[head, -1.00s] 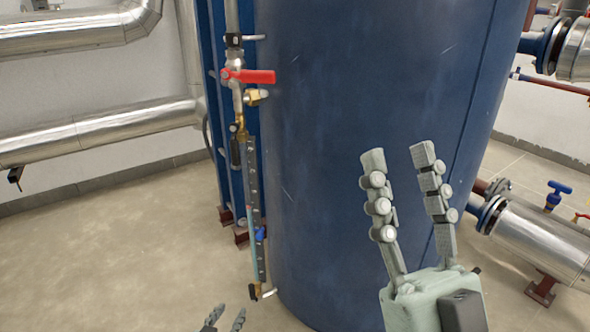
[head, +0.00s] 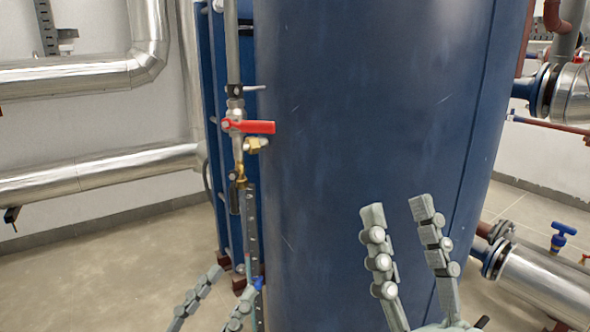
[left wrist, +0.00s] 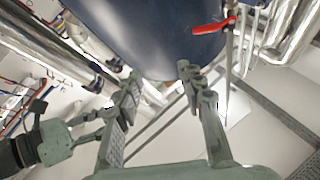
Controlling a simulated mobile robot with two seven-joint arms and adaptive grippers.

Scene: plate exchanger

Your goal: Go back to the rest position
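My right gripper (head: 400,212) is raised in front of the blue tank in the head view, its two fingers apart with nothing between them. My left gripper (head: 232,292) shows low in the head view, in front of the lower part of the sight-gauge pipe, its fingers spread. In the left wrist view the left gripper (left wrist: 158,82) has its fingers apart and empty, pointing up towards the tank. A red valve handle (head: 252,127) sits on the vertical pipe and points right across the tank. It also shows in the left wrist view (left wrist: 212,27), beyond the fingertips.
The large blue tank (head: 340,130) fills the middle, close behind both grippers. Silver insulated pipes (head: 100,172) run along the left wall. More pipes and a blue valve handle (head: 563,229) stand at the right. The floor (head: 110,270) at the left is clear.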

